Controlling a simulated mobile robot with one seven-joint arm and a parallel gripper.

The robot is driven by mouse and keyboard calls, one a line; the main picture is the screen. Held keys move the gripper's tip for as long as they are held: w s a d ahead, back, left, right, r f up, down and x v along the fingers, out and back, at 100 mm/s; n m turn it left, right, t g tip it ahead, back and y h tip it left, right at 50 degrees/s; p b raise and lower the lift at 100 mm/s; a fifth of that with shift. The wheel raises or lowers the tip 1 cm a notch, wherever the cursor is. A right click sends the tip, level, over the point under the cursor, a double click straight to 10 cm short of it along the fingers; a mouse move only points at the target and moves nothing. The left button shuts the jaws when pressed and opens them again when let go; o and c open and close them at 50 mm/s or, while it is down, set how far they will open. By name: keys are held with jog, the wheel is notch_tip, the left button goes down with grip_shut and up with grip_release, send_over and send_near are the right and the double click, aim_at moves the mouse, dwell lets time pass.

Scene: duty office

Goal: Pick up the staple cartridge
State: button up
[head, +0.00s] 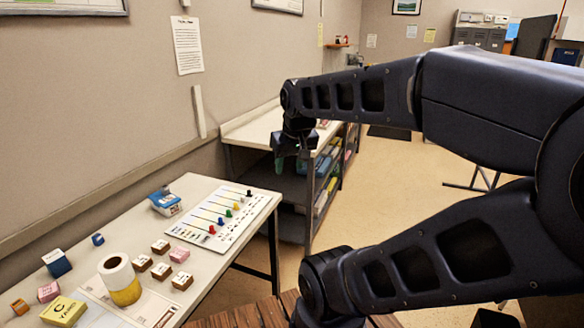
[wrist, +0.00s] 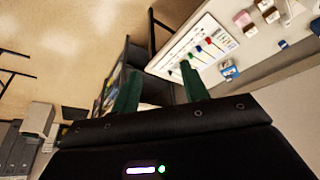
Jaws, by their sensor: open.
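I cannot tell for sure which item is the staple cartridge. A small blue-and-white box (head: 165,203) lies on the white table near the wall, left of the board with coloured pegs; it also shows in the wrist view (wrist: 229,70). Several small brown-and-white blocks (head: 160,247) and a pink block (head: 179,254) lie in front of it. My gripper (head: 292,160) is in the air beyond the table's far right end, apart from these items. In the wrist view my gripper (wrist: 162,90) has its green fingers spread wide with nothing between them.
The white table (head: 205,187) also holds the peg board (head: 221,217), a yellow-and-white roll (head: 120,280), a yellow box (head: 62,311) and dark blue boxes (head: 56,262). A shelf unit (head: 250,135) stands behind my gripper. Open floor (head: 385,185) lies to the right.

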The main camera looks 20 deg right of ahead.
jog(key=shift+s+d+f+m, duration=0.1)
jog(key=shift+s+f+m, duration=0.25)
jog(key=shift+s, duration=0.2)
jog(key=shift+o, duration=0.2)
jog(key=shift+o, duration=0.8)
